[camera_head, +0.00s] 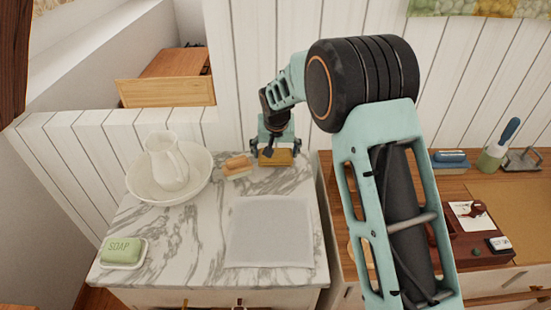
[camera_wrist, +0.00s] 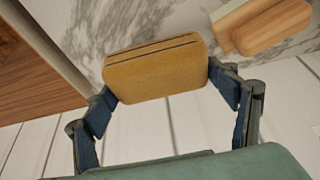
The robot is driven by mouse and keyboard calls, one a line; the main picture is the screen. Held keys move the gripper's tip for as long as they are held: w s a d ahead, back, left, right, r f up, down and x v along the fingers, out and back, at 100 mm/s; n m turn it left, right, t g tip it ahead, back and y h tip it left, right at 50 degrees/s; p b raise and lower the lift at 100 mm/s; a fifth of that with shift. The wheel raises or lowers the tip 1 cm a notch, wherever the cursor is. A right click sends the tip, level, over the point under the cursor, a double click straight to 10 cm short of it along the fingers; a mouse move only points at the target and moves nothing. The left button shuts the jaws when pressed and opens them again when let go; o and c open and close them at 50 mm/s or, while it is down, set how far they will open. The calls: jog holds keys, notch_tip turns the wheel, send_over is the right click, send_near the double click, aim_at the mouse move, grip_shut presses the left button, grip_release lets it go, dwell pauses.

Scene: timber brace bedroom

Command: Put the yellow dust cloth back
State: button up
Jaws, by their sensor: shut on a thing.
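The yellow dust cloth (camera_head: 275,158) is a folded mustard-yellow pad at the back right of the marble washstand top (camera_head: 200,222). In the wrist view the cloth (camera_wrist: 156,68) lies between the two fingers. My gripper (camera_head: 275,149) points down at the back edge of the washstand, close to the white panelled wall, and is shut on the cloth. In the wrist view my gripper (camera_wrist: 164,92) has one finger at each short end of the cloth. I cannot tell whether the cloth touches the marble.
A wooden brush (camera_head: 237,166) lies just left of the cloth. A pitcher (camera_head: 167,160) stands in a white basin (camera_head: 198,184). A grey mat (camera_head: 269,234) and green soap (camera_head: 121,249) lie nearer the front. A wooden desk (camera_head: 470,188) with several items stands at right.

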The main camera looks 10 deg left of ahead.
jog(key=shift+f, duration=1.25)
jog(key=shift+f, duration=0.2)
jog(key=o, duration=0.9)
jog(key=shift+s+r, duration=0.15)
jog(key=shift+r, duration=0.45)
jog(key=v, duration=1.1)
jog(key=shift+s+r, duration=0.1)
